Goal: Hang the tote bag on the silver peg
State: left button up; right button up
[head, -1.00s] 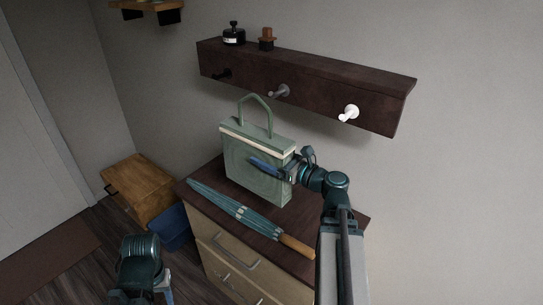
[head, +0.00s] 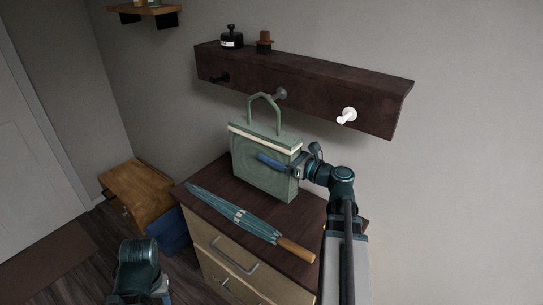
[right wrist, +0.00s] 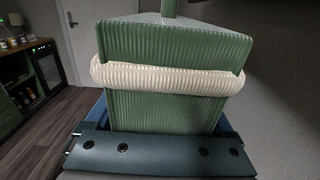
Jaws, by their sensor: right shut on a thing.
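The green tote bag (head: 262,180) with a cream band is upright above the dark cabinet top; I cannot tell whether its bottom touches it. Its stiff handle (head: 250,112) points up. My right gripper (head: 272,162) is shut on the bag's right side; the bag also fills the right wrist view (right wrist: 165,110). The silver peg (head: 281,94) is the middle one on the dark wall shelf. In the head view the handle's top is just left of the peg, overlapping its edge; the depth gap is unclear. Part of my left arm shows at the bottom left, its gripper out of view.
A black peg (head: 220,78) and a white peg (head: 346,116) flank the silver one. A folded umbrella (head: 235,214) lies on the cabinet top (head: 205,182) in front of the bag. A black jar (head: 231,38) and brown item (head: 264,43) stand on the shelf (head: 310,82).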

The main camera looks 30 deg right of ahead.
jog(key=shift+w+d+f+b, duration=0.2)
jog(key=shift+w+d, duration=0.15)
jog(key=shift+d, duration=0.55)
jog(key=shift+w+d+f+b, duration=0.25)
jog(key=shift+w+d, duration=0.15)
jog(key=shift+d, duration=0.45)
jog(key=shift+w+d+f+b, duration=0.2)
jog(key=shift+w+d, duration=0.15)
jog(key=shift+d, duration=0.55)
jog(key=o, duration=1.4)
jog(key=shift+o, duration=0.2)
jog(key=shift+s, duration=0.1)
jog(key=v, duration=1.3)
jog(key=shift+s+d, duration=0.2)
jog(key=shift+s, duration=0.1)
